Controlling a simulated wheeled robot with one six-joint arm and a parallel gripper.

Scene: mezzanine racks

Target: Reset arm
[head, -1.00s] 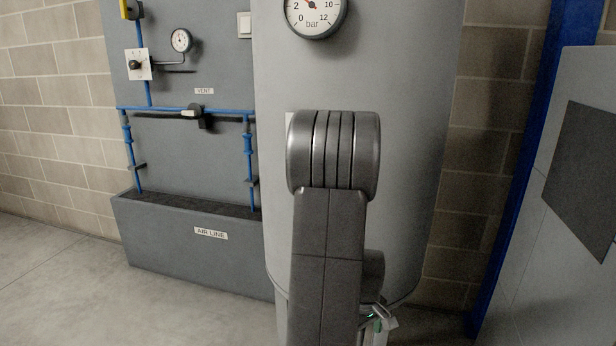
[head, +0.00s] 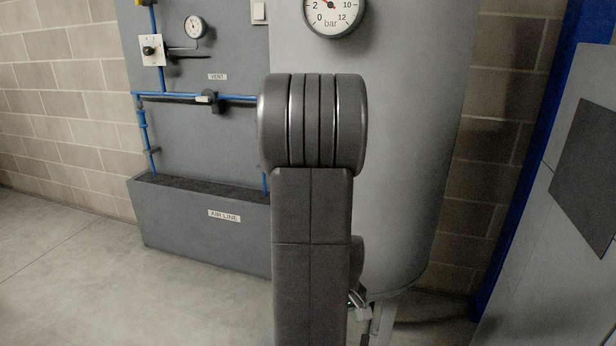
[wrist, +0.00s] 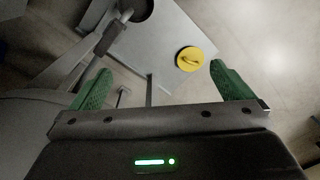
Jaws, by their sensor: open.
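My arm stands upright in the middle of the head view, in front of a tall grey tank (head: 415,150). My gripper shows in the wrist view (wrist: 160,70) with its two green fingers wide apart and nothing between them. In the head view my arm hides most of it; only a small part shows low beside the arm. Beyond the fingers, in the wrist view, a round yellow piece with a raised grip (wrist: 189,59) sits on a grey flat surface (wrist: 165,35), apart from the fingers.
A pressure gauge (head: 333,12) is on the tank. At left is a grey panel with blue pipes (head: 180,96), a black-handled valve (head: 209,99) and a trough labelled AIR LINE (head: 190,222). A blue post (head: 540,150) and grey cabinet (head: 545,240) stand right. Floor at lower left is clear.

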